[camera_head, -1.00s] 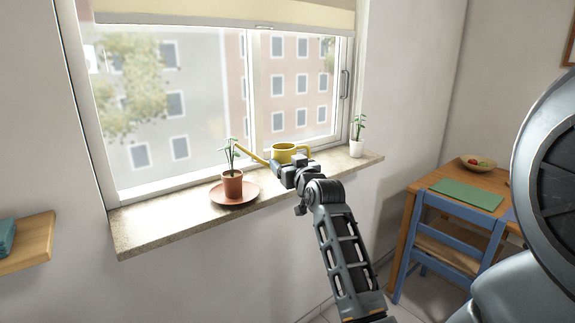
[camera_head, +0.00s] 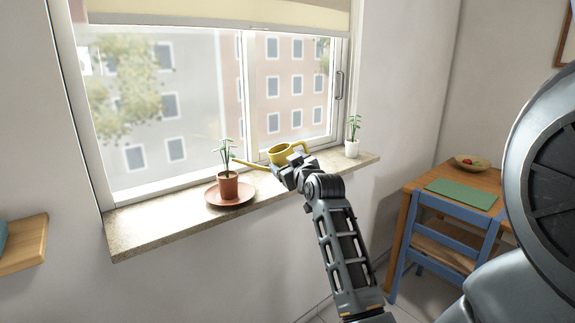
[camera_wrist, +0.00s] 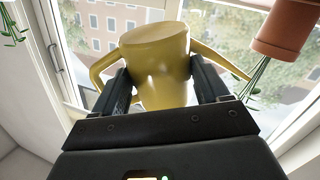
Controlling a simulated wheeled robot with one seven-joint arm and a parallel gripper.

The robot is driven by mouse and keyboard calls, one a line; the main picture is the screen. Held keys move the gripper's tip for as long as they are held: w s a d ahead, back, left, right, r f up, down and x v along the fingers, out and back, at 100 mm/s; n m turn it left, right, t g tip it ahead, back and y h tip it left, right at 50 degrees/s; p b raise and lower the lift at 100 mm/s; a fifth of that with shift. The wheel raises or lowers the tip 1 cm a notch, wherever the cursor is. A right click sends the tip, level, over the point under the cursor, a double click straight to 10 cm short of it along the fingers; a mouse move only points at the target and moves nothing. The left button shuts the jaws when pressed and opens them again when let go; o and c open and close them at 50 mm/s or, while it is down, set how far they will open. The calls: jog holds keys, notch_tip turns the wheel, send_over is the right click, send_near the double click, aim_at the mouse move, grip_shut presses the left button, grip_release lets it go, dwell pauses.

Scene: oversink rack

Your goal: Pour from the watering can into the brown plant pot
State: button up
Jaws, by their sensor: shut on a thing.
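The yellow watering can (camera_head: 279,152) is held by my gripper (camera_head: 290,168) above the windowsill. The spout tip is close to the plant's stem, just above the pot; I cannot tell whether water flows. The pot holds a green plant (camera_head: 226,152) and stands on a round terracotta saucer (camera_head: 212,196). In the wrist view my gripper (camera_wrist: 160,95) is shut on the body of the can (camera_wrist: 158,65), and the brown pot (camera_wrist: 284,28) shows at upper right.
A white pot (camera_head: 352,148) with a small plant stands at the sill's right end. The stone windowsill (camera_head: 150,222) is clear at the left. The window stands behind. A wooden table (camera_head: 480,182) and a blue chair (camera_head: 445,225) are at the right.

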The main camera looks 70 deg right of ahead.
aim_at(287, 152)
jog(key=shift+r+n+p, duration=1)
jog(key=shift+r+p, duration=0.5)
jog(key=shift+r, duration=0.2)
dwell(4.0)
jog(key=shift+f, duration=0.2)
dwell(0.9)
